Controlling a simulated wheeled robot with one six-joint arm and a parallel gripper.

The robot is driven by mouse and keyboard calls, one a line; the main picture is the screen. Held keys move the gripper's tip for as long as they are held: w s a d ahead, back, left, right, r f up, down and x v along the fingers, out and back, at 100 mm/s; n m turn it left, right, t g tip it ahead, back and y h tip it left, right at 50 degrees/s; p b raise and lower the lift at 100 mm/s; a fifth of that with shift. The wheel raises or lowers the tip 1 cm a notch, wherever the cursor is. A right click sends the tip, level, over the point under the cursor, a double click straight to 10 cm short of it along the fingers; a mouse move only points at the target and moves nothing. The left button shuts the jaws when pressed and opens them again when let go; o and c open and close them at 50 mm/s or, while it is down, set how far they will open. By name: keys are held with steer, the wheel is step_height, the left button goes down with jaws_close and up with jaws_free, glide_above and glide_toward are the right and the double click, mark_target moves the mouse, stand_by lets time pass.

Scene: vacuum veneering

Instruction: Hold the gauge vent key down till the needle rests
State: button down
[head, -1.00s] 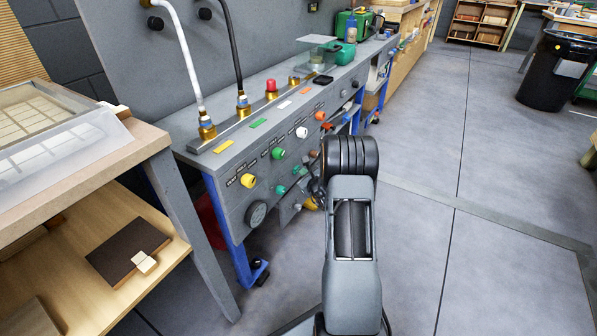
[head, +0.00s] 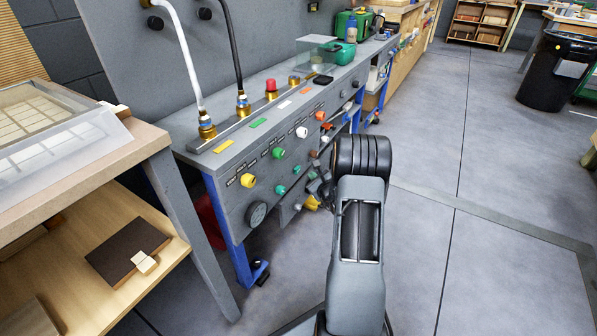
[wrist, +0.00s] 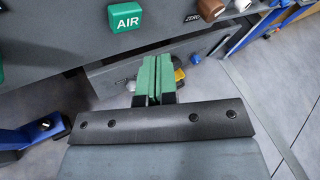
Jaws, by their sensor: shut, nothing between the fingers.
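My gripper (wrist: 158,64) is shut and empty in the wrist view, its green fingers together. The fingertips are in front of a low grey panel (wrist: 110,76) under the bench front. A yellow part (wrist: 180,73) is just right of the fingers and a small pale knob (wrist: 131,86) just left; contact cannot be told. A green key marked AIR (wrist: 124,18) is above. In the head view a round dark gauge (head: 257,213) is on the bench's front left; its needle is too small to read. Which control is the vent key cannot be told. My arm hides most of my gripper there.
The bench front carries a yellow knob (head: 248,180), a green knob (head: 278,153), a white knob (head: 302,132) and smaller keys. A brown knob (wrist: 210,8) is beside the ZERO label. A wooden-topped table (head: 105,160) is at left.

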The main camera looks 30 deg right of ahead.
steer(key=shift+s+d, duration=0.3)
steer(key=shift+s, duration=0.3)
steer(key=shift+s+d, duration=0.3)
steer(key=shift+s, duration=0.3)
